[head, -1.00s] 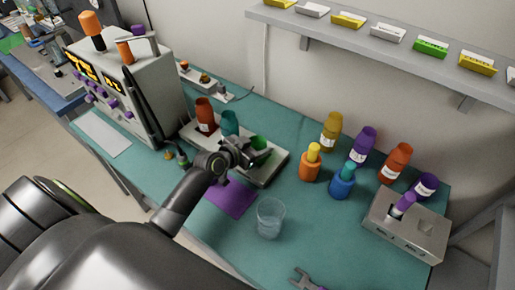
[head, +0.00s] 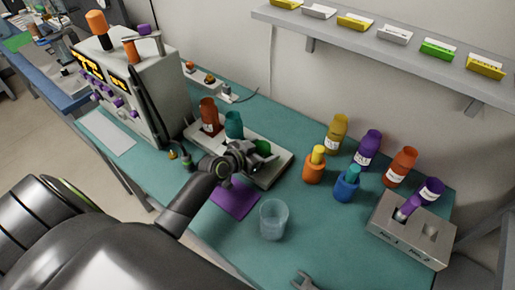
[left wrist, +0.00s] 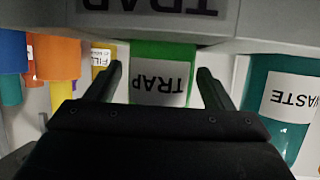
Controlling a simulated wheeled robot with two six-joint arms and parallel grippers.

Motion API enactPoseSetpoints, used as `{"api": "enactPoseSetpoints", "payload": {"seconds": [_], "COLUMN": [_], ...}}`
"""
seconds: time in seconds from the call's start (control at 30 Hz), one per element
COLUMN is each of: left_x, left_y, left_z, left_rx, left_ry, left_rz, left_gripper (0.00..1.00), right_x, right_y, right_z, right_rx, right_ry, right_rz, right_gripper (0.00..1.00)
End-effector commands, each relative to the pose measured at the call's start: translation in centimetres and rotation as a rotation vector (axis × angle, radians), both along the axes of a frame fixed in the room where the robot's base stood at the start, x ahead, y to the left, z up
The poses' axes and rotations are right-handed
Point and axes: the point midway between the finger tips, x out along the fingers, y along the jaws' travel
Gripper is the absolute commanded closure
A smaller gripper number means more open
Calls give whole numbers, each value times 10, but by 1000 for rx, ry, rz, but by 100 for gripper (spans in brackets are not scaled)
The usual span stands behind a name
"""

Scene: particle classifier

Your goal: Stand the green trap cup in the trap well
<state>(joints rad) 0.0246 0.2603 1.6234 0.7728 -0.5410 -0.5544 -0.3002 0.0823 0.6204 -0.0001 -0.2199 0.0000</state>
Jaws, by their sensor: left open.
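The green trap cup (head: 262,147) is at the grey station block (head: 271,180), partly hidden by my left gripper. In the left wrist view the green cup (left wrist: 160,72) with its TRAP label is between my fingers, with a gap on each side. My left gripper (head: 246,155) is open and close to the cup; its two dark fingers (left wrist: 158,85) show in the wrist view. A grey edge marked TRAP (left wrist: 215,22) crosses above the cup there. I cannot see the trap well itself or whether the cup sits in it. My right gripper is not seen.
A teal waste cup (head: 234,124) and a red cup (head: 209,115) stand on the block beside the green cup. A clear beaker (head: 273,220) and purple mat (head: 235,200) are in front. Several bottles and a grey holder (head: 410,232) are to the right.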

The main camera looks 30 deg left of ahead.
Motion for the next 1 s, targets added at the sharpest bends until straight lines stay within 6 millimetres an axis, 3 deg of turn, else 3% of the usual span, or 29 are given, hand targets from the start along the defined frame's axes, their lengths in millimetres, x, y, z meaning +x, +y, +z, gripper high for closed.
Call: {"api": "enactPoseSetpoints", "payload": {"seconds": [0.17, 0.7, 1.0], "left_x": [-9, -92, -106], "left_y": [4, 29, 32], "left_z": [5, 41, 48], "left_rx": [2, 4, 0], "left_ry": [-1, 1, 1], "left_rz": [0, -1, 0], "left_gripper": [25, 25, 25], "right_x": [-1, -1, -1], "right_y": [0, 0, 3], "right_z": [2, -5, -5], "right_rx": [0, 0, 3], "right_ry": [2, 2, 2], "right_rz": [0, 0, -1], "right_gripper": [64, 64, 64]}}
